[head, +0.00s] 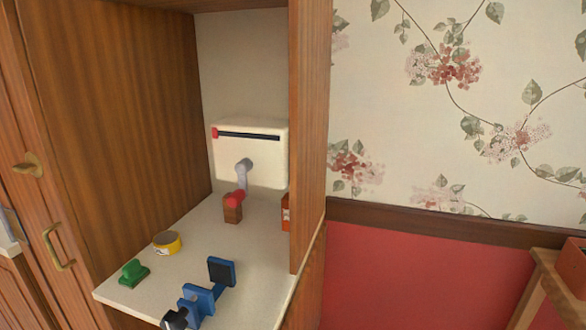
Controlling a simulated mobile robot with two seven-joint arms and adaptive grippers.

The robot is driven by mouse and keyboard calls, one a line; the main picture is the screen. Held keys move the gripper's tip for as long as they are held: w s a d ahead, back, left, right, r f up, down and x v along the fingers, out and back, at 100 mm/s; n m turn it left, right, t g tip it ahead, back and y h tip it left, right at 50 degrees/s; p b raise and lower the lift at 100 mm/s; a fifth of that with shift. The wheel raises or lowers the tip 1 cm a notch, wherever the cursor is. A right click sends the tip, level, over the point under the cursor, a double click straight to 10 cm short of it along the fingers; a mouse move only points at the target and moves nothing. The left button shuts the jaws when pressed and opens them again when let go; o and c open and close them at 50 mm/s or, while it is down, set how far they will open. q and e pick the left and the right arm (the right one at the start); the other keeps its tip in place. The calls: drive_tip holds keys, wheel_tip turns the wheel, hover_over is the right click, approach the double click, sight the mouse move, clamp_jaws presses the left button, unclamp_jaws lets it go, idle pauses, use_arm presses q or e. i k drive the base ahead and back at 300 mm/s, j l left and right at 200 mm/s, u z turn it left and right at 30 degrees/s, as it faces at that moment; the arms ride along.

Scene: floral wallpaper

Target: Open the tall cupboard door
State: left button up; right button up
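At the left is a tall wooden cupboard front (50,205), seen at a steep angle and cut off by the picture edges. It carries a brass loop handle (60,248) and, higher up, a brass knob-like fitting (30,165). I see no open gap along this front, but I cannot tell surely where the door's edges run. Beside it to the right is an open recess with a wooden side wall (115,110). Neither of my grippers is in view.
The recess's white shelf (125,295) holds a green stamp-like item (133,272), yellow tape roll (167,243), blue device (197,298), white slotted box (255,160) and red-topped wooden block (233,208). A wooden stand (550,285) is at right.

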sight(37, 214)
drive_tip(key=u, duration=0.5)
drive_tip(key=k+u, duration=0.15)
drive_tip(key=u, duration=0.8)
drive_tip(key=k+j, duration=0.05)
